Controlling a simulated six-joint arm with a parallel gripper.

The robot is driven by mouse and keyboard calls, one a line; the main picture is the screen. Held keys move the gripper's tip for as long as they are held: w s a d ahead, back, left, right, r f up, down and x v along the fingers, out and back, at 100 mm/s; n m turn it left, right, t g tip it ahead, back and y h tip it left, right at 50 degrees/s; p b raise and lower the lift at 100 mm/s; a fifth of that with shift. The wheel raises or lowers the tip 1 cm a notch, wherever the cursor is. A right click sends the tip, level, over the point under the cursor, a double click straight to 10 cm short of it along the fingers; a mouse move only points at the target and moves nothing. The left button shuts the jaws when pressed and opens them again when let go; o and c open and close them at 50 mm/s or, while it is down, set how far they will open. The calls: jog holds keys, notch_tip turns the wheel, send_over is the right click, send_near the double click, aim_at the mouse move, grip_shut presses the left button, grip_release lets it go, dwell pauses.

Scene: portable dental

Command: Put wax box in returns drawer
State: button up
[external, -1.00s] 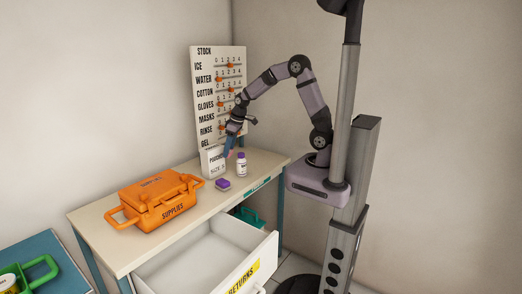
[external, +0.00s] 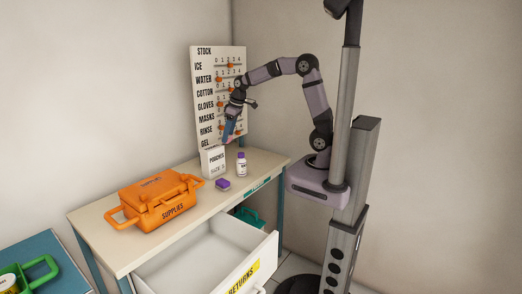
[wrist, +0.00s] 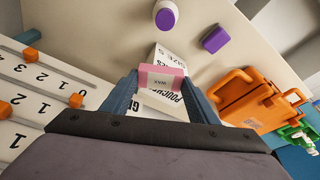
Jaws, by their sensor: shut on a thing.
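The wax box (wrist: 162,78), pink and white with a WAX label, is held between the two blue fingers of my gripper (wrist: 160,90) in the wrist view. In the external view my gripper (external: 228,140) points down above the white pouches box (external: 213,162), in front of the stock board; the wax box is barely visible there. The returns drawer (external: 250,272), white with a yellow RETURNS label, is pulled open below the table top. The visible part of its inside is empty.
A white bottle with a purple cap (external: 241,164) and a purple block (external: 222,184) stand near the pouches box. An orange supplies case (external: 155,202) sits at the left of the table. The stock board (external: 205,100) stands behind my gripper.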

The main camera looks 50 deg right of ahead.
notch_tip(320, 180, up, 5)
jog(key=shift+r, duration=0.15)
jog(key=s+a+n+b, duration=0.2)
jog(key=a+b, duration=0.2)
jog(key=a, duration=0.4)
jog(key=n+g+y+b, duration=0.2)
jog(key=n+g+b, duration=0.1)
jog(key=n+b, duration=0.85)
send_over(233, 259)
jog(key=s+a, duration=0.3)
notch_tip(233, 259, down, 34)
jog(key=shift+a+f+b, duration=0.15)
jog(key=shift+f+b, duration=1.2)
jog(key=shift+f, duration=3.8)
